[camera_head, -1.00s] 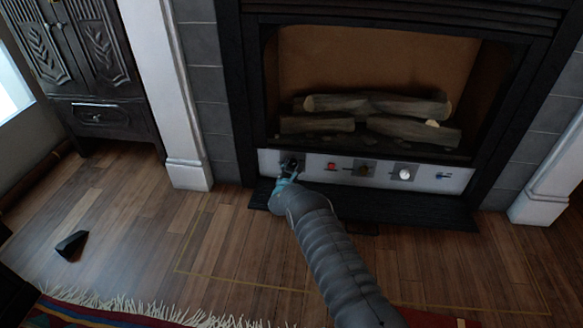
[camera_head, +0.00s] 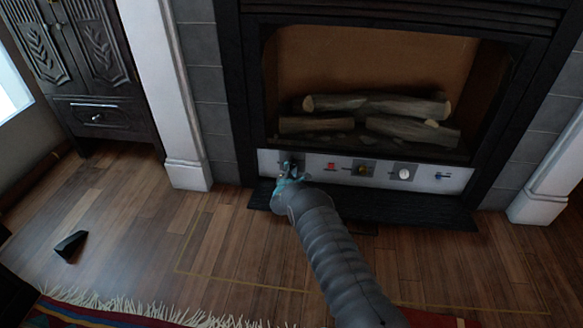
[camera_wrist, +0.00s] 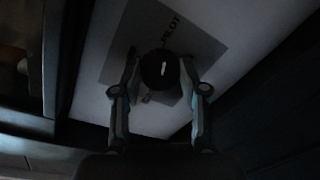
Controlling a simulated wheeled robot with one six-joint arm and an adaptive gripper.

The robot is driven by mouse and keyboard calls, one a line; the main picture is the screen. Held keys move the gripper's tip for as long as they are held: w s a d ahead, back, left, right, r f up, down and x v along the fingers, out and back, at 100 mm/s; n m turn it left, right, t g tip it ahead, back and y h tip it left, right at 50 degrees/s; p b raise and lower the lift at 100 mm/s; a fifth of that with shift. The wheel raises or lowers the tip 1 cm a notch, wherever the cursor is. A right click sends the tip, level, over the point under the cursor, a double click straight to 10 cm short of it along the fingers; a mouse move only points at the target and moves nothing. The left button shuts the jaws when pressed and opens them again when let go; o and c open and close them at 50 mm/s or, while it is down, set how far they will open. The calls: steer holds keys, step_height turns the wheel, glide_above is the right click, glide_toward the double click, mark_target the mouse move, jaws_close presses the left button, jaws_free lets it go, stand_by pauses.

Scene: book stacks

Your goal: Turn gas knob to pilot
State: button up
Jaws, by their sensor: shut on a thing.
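A black round gas knob (camera_wrist: 157,73) with a short white mark sits on a grey square plate (camera_wrist: 118,62) in the wrist view. The word PILOT (camera_wrist: 171,30) is printed above the knob, and the white mark stands nearly upright in that picture. My gripper (camera_wrist: 160,72) has one finger on each side of the knob and is shut on it. In the head view my gripper (camera_head: 289,171) is at the left end of the pale control panel (camera_head: 315,173) and mostly hides the knob there.
The panel also carries a red button (camera_head: 331,166), a dark knob on a brownish plate (camera_head: 363,168), a white knob (camera_head: 404,174) and a small blue control (camera_head: 442,176). The fireplace with logs (camera_head: 375,104) is above. A black hearth ledge (camera_head: 400,208) juts out below.

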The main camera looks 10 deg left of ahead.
steer(key=o, duration=1.2)
steer(key=shift+c, duration=0.2)
steer(key=s, duration=1.2)
steer(key=shift+a+r, duration=0.4)
steer(key=shift+r, duration=0.1)
